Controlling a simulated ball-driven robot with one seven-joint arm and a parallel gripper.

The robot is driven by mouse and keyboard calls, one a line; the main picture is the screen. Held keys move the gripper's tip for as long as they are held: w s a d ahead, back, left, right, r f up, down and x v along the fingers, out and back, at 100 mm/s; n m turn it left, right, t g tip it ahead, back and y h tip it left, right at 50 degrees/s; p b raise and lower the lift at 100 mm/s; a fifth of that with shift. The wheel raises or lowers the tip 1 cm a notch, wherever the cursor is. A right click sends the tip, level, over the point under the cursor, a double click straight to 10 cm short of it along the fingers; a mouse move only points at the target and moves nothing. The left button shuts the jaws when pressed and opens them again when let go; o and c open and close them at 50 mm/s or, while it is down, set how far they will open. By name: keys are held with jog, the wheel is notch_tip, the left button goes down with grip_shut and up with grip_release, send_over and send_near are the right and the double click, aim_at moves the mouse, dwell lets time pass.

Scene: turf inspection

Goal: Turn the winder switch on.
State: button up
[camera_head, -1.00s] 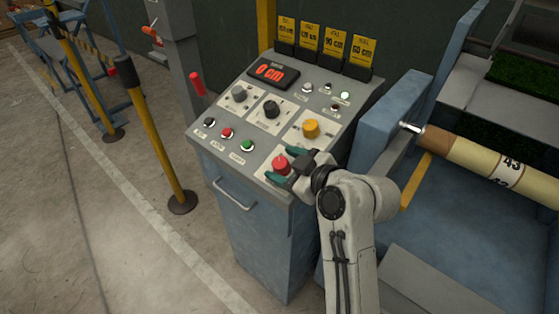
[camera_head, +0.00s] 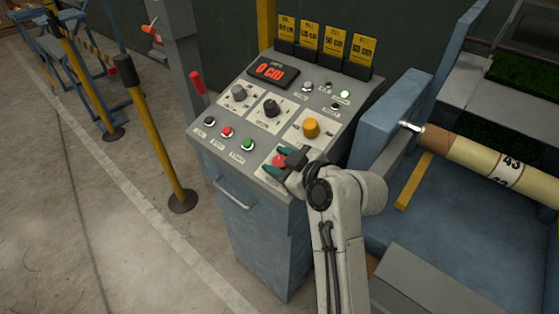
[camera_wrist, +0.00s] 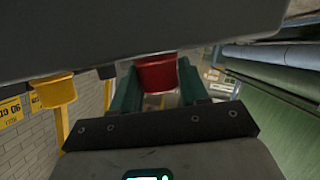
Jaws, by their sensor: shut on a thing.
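The control panel (camera_head: 252,135) slopes on top of a blue-grey cabinet. A red knob (camera_head: 279,160) sits at its front right corner; its label is too small or hidden to read, so I cannot confirm that it is the winder switch. My gripper (camera_head: 279,161) has its green fingers on either side of this knob, shut on it. In the wrist view, the red knob (camera_wrist: 157,73) shows between the two green fingers of my gripper (camera_wrist: 157,88), under the dark panel face. The knob's pointing direction is hidden.
A yellow knob (camera_head: 311,128) stands behind the red one. Two dark knobs, a display (camera_head: 272,72) reading 0 cm and small push buttons (camera_head: 226,132) share the panel. A roller (camera_head: 490,162) lies to the right. A yellow post (camera_head: 160,145) stands left on open floor.

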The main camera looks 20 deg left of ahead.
jog(key=shift+c, duration=0.6)
